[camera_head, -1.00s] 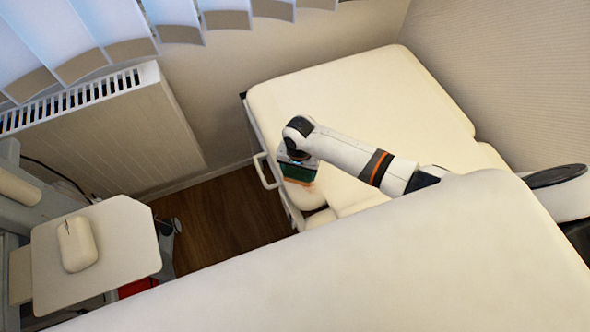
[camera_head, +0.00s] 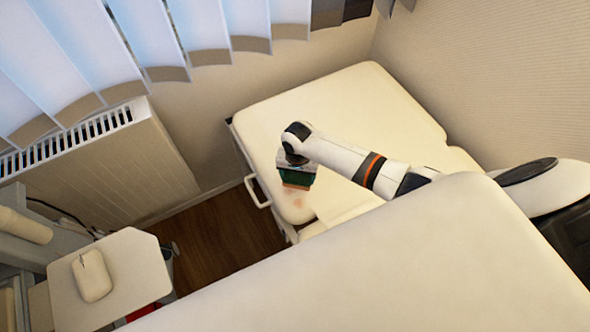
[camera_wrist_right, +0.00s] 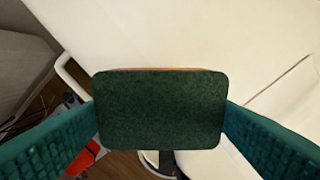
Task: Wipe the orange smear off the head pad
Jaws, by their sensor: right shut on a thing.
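The cream head pad (camera_head: 330,110) lies beyond the nearer cream cushion. A faint orange smear (camera_head: 299,203) shows on its near left part, just below the sponge. My right gripper (camera_head: 296,170) is over this part of the pad, shut on a sponge (camera_head: 294,182) with a dark green top and an orange underside. In the right wrist view the green face of the sponge (camera_wrist_right: 160,110) sits between the two teal fingers. The smear is hidden there. I cannot tell if the sponge touches the pad. My left gripper is not in view.
A large cream cushion (camera_head: 400,260) fills the foreground. A white rail handle (camera_head: 257,192) sticks out at the pad's left side. A radiator (camera_head: 110,165) stands at the left wall. A small tray (camera_head: 130,265) with a white mouse-like object (camera_head: 92,276) is at lower left.

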